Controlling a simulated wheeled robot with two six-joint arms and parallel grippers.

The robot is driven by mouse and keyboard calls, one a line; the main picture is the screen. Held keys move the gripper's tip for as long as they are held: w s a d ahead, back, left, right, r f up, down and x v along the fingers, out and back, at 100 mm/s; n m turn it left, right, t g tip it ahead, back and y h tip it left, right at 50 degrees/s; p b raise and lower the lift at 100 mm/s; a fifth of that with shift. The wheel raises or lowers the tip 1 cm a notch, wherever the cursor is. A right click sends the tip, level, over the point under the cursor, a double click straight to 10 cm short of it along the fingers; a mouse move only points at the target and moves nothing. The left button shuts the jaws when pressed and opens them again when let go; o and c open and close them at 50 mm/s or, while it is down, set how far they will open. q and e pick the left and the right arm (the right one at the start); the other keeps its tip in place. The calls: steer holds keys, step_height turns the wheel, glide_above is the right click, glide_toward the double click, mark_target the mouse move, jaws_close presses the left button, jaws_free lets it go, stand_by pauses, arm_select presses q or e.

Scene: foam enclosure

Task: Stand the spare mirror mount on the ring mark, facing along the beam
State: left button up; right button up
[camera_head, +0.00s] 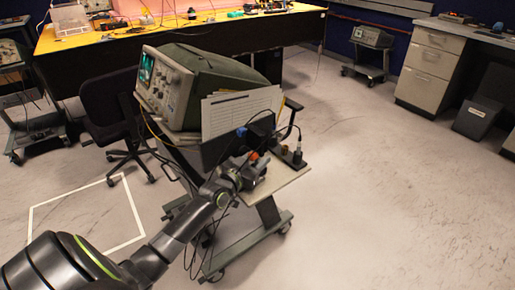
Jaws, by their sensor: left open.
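My left gripper (258,168) reaches in from the lower left over the small shelf of a cart. It is open, but its fingers are small and dark, so what lies between them is hard to see. A small orange part (254,156) shows right by the fingers; I cannot tell what it belongs to. A small dark upright item (298,156) stands at the shelf's right end. I cannot tell which item is the spare mirror mount. I cannot make out a ring mark or a beam. My right gripper is not in view.
The cart (271,218) carries an oscilloscope (165,85) and a white sheet (240,110); cables hang around it. A black chair (112,105) stands left. A yellow workbench (170,38) is behind, grey drawers (428,68) at right.

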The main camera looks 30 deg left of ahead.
arm_select(q)
jaws_close()
stand_by(0.3)
